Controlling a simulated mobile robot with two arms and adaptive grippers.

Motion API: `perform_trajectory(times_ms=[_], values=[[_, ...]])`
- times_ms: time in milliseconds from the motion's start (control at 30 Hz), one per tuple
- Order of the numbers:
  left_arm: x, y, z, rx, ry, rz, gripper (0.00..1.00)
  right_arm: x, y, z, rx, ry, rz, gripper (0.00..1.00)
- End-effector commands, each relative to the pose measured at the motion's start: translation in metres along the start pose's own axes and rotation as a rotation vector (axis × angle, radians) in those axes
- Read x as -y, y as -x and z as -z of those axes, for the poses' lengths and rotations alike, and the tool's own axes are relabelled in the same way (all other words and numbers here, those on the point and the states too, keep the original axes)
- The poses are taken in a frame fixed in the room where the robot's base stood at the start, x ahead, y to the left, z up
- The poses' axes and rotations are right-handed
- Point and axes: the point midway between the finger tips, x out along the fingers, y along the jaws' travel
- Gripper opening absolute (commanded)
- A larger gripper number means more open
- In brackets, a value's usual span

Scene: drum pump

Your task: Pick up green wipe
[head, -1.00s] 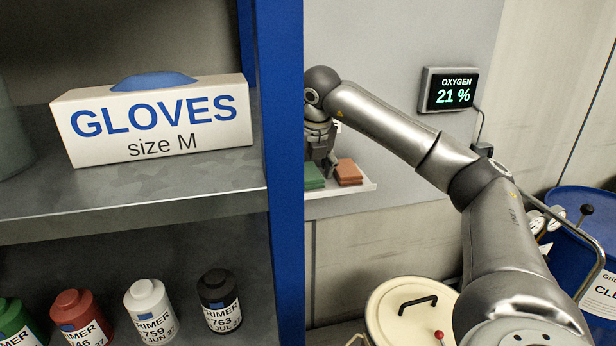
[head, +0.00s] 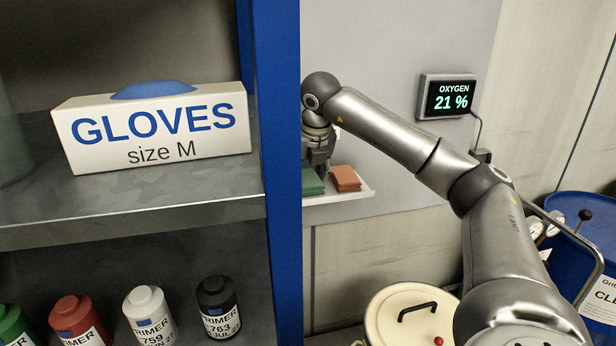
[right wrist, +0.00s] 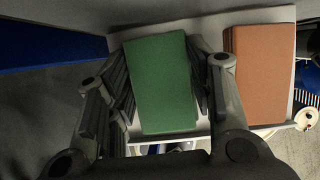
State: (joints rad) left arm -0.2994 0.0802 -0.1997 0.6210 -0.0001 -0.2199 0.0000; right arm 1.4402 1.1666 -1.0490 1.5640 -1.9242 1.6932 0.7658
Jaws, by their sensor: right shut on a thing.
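A green wipe (right wrist: 160,85) lies flat on top between the two fingers of my right gripper (right wrist: 165,95) in the right wrist view. The fingers close on its left and right sides. In the head view, the green wipe (head: 312,182) shows at the left end of a small wall shelf (head: 362,193), partly hidden by the blue post. My right gripper (head: 318,165) points down there, partly hidden. Whether the wipe is lifted cannot be told. My left gripper is not in view.
Orange wipes (head: 345,178) lie right beside the green one, close to the right finger. A blue shelf post (head: 284,150) stands left of the gripper. A gloves box (head: 155,125) and primer bottles (head: 148,312) stand on the shelves. A cream lid (head: 410,315) lies below.

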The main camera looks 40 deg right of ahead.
Motion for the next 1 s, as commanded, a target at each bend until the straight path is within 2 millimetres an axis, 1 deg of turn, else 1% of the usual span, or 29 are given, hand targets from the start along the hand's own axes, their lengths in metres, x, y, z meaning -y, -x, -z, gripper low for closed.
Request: perform_trajectory(times_ms=[33, 100, 167, 333, 467, 600, 667, 800, 900, 1000], values=[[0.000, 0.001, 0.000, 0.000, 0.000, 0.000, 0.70, -0.002, -0.002, 0.003, -0.012, 0.006, 0.001, 0.32], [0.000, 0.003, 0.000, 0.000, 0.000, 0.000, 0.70, -0.002, 0.001, 0.002, -0.012, 0.006, 0.001, 0.32], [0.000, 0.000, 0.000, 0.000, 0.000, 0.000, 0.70, -0.003, 0.006, -0.001, -0.010, 0.005, -0.001, 0.32], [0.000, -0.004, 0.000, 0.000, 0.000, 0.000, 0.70, -0.002, 0.033, -0.011, -0.005, 0.003, -0.003, 0.32], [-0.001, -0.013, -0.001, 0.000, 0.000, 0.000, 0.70, 0.002, 0.063, -0.001, -0.002, 0.005, -0.003, 0.32], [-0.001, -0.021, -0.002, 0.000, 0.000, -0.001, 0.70, 0.006, 0.103, 0.011, 0.000, 0.005, -0.003, 0.32], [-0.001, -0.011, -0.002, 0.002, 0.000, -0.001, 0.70, 0.011, 0.120, 0.018, 0.001, 0.003, 0.002, 0.32], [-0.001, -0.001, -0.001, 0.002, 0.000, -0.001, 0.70, 0.015, 0.142, 0.038, 0.001, 0.003, 0.002, 0.32], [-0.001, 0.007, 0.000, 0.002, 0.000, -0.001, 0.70, 0.018, 0.155, 0.051, 0.000, 0.002, 0.001, 0.32], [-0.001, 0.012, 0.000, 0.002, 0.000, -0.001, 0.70, 0.019, 0.164, 0.061, -0.002, 0.002, 0.001, 0.32]])
